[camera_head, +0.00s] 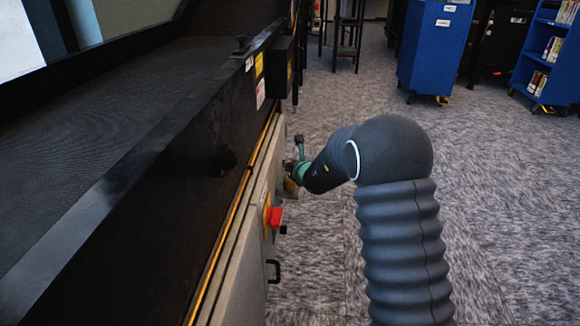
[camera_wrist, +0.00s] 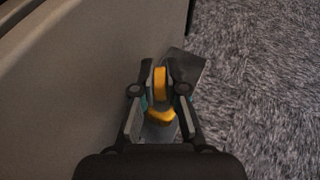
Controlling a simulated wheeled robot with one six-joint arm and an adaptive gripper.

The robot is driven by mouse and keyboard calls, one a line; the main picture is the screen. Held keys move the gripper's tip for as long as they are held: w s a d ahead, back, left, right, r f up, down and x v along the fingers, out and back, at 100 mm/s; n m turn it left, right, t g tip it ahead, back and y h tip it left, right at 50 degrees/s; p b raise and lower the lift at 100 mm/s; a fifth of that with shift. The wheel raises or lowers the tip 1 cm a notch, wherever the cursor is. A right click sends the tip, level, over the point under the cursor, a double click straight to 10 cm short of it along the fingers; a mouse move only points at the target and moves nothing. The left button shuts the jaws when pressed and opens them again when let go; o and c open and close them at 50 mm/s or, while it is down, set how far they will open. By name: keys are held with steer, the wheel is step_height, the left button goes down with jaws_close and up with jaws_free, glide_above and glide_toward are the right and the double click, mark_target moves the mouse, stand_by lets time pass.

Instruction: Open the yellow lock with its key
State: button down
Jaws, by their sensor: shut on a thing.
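My gripper (camera_wrist: 159,92) is close beside the grey side panel of the sorter. In the wrist view its two fingers close in on a yellow piece (camera_wrist: 160,82), which looks like the key. A second yellow block (camera_wrist: 161,116) shows just below it, between the fingers. I cannot tell for sure which is the key and which the lock, or whether they are joined. In the head view my gripper (camera_head: 299,168) is at the panel, with a small yellowish thing (camera_head: 290,184) just below it. The fingers hide most of the detail.
The grey panel (camera_head: 246,240) carries a red button on a yellow base (camera_head: 272,216) and a black handle (camera_head: 273,271), nearer than my gripper. A black box (camera_head: 281,67) juts out farther along. Carpet to the right is free. A blue cart (camera_head: 432,45) stands farther back.

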steer(key=shift+r+p, duration=0.65)
steer(key=shift+r, duration=1.1)
steer(key=shift+a+r, duration=0.1)
steer(key=shift+r, duration=0.1)
steer(key=shift+s+a, duration=0.1)
steer(key=shift+s, duration=0.05)
steer(key=s+d+f+p, duration=0.25)
steer(key=s+d, duration=0.35)
steer(key=s, duration=0.3)
steer(key=s+d+r+m+h+p, duration=0.1)
steer(key=s+d+r+p, duration=0.2)
steer(key=d, duration=0.5)
steer(key=s+d+r+p, duration=0.3)
steer(key=s+d, duration=0.3)
steer(key=d, duration=0.3)
steer(key=shift+d+r+m+t+h, duration=0.15)
steer(key=shift+r+m+t+h, duration=0.1)
steer(key=shift+m+t+h, duration=0.15)
